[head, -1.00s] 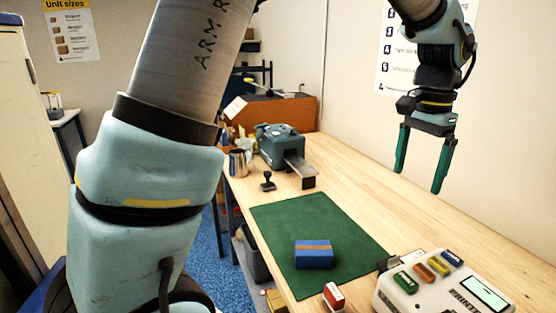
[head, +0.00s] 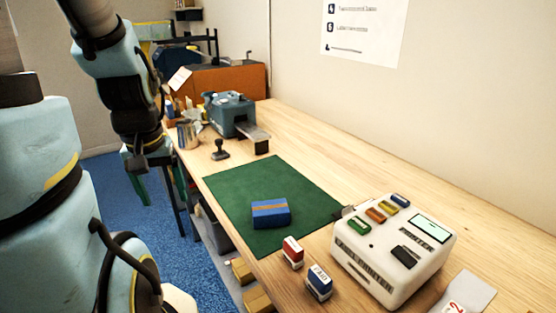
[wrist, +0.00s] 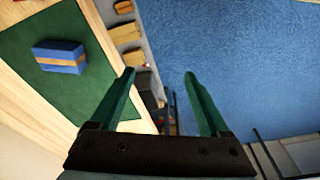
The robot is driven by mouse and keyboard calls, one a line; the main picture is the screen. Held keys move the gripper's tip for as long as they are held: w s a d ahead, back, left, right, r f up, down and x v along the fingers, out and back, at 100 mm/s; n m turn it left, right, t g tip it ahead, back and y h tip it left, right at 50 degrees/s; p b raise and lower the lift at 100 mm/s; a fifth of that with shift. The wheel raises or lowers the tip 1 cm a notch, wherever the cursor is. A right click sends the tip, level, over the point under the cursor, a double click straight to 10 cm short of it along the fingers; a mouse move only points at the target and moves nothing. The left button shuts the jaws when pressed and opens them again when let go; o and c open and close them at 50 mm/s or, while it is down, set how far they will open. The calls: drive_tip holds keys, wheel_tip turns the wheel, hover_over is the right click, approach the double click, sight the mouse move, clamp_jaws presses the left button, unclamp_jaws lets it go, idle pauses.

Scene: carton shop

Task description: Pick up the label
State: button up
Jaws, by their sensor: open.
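A pale grey sheet (head: 468,292) lies at the bottom right of the head view. On it is a white label (head: 454,307) with a red mark like a "2", partly cut off by the frame edge. The white label printer (head: 385,258) stands just left of it on the bench. My gripper (head: 163,198) is open and empty, beyond the bench's left edge and far from the label. In the wrist view, my gripper's green fingers (wrist: 159,75) are spread apart above the blue floor. The label is not in the wrist view.
A green mat (head: 235,185) holds a blue box with an orange band (head: 270,214); the box also shows in the wrist view (wrist: 59,57). Two stamps (head: 292,252) (head: 319,283) stand before the printer. A grey machine (head: 230,114) stands farther back. The bench (head: 310,150) is clear along the wall.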

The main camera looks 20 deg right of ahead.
drive_tip(key=w+d+m+g+b, duration=0.1)
drive_tip(key=w+d+m+b, duration=0.15)
drive_tip(key=d+m, duration=0.75)
drive_tip(key=w+d+m+b, duration=0.2)
drive_tip(key=d+m+b, duration=0.2)
drive_tip(key=d+m, duration=0.55)
drive_tip(key=s+d+m+b, duration=0.2)
drive_tip(key=s+d+m, duration=0.35)
drive_tip(key=d, duration=0.55)
drive_tip(key=s+d+m+b, duration=0.1)
drive_tip(key=s+d+m, duration=0.3)
drive_tip(key=d+m, duration=0.5)
drive_tip(key=f, duration=0.3)
drive_tip(key=d+f+n+p, duration=0.1)
drive_tip(key=f, duration=0.2)
drive_tip(key=f+n+p, duration=0.1)
drive_tip(key=f, duration=0.2)
drive_tip(key=shift+d+f+g, duration=0.15)
drive_tip(key=shift+d+g, duration=0.15)
drive_tip(key=c, duration=1.1)
